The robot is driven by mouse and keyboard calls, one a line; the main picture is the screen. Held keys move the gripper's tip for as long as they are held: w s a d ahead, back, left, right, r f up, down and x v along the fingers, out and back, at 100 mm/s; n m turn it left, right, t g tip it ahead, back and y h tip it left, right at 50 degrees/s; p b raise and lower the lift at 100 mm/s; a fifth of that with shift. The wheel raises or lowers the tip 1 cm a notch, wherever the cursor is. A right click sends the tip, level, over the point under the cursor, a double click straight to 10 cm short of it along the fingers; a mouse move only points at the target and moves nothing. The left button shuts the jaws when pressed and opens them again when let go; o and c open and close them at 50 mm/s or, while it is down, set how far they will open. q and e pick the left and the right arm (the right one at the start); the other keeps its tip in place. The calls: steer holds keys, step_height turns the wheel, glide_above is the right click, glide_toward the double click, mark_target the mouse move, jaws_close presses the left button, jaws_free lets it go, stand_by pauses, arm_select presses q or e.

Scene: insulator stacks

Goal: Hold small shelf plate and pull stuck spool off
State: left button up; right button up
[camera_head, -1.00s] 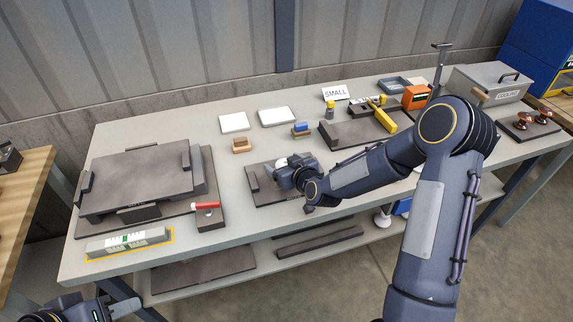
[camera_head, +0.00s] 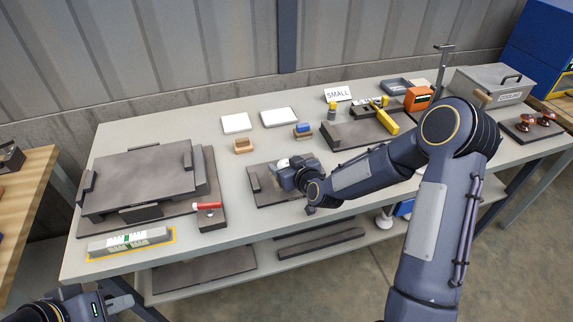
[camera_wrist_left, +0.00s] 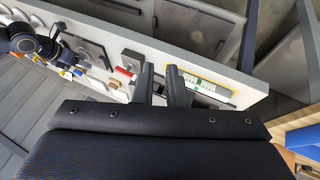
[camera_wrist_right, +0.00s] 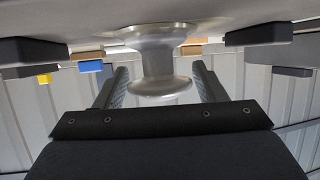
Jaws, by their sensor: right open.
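The small dark shelf plate (camera_head: 262,192) lies on the bench in the head view, with a raised block at its left end. My right gripper (camera_head: 287,172) is over it, and the arm hides much of it. In the right wrist view, a pale grey spool (camera_wrist_right: 158,66) with flared ends meets the plate surface (camera_wrist_right: 215,30) along the top edge. It stands between the spread fingers of my right gripper (camera_wrist_right: 160,85), with gaps at both sides. My left gripper (camera_wrist_left: 160,80) is partly open and empty, in front of the bench's near left edge.
A large dark plate (camera_head: 135,204) on a base fills the bench's left. A red-handled tool (camera_head: 207,206) and a level-like gauge (camera_head: 128,241) are near it. A SMALL sign (camera_head: 338,94), yellow tool (camera_head: 385,119) and grey bin (camera_head: 490,84) stand at the back and right.

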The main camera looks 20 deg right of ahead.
arm_select(q)
steer(key=w+r+m, duration=0.1)
steer(key=w, duration=0.2)
steer(key=w+r+m+g, duration=0.1)
steer(key=w+r+m, duration=0.1)
steer(key=w, duration=0.1)
steer(key=w+d+r+m, duration=0.1)
steer(key=w+r, duration=0.1)
steer(key=w, duration=0.2)
steer(key=shift+w+r, duration=0.1)
jaws_close()
steer(key=w+d+r+m+g, duration=0.15)
steer(key=w+d+m, duration=0.45)
steer(key=w, duration=0.6)
steer(key=m+g, duration=0.3)
steer(key=m, duration=0.6)
glide_above(268, 181)
steer(key=a, duration=0.1)
step_height(268, 181, down, 14)
steer(key=shift+y, duration=0.3)
steer(key=shift+s+f, duration=0.1)
steer(key=shift+f, duration=3.5)
steer(key=shift+f, duration=0.2)
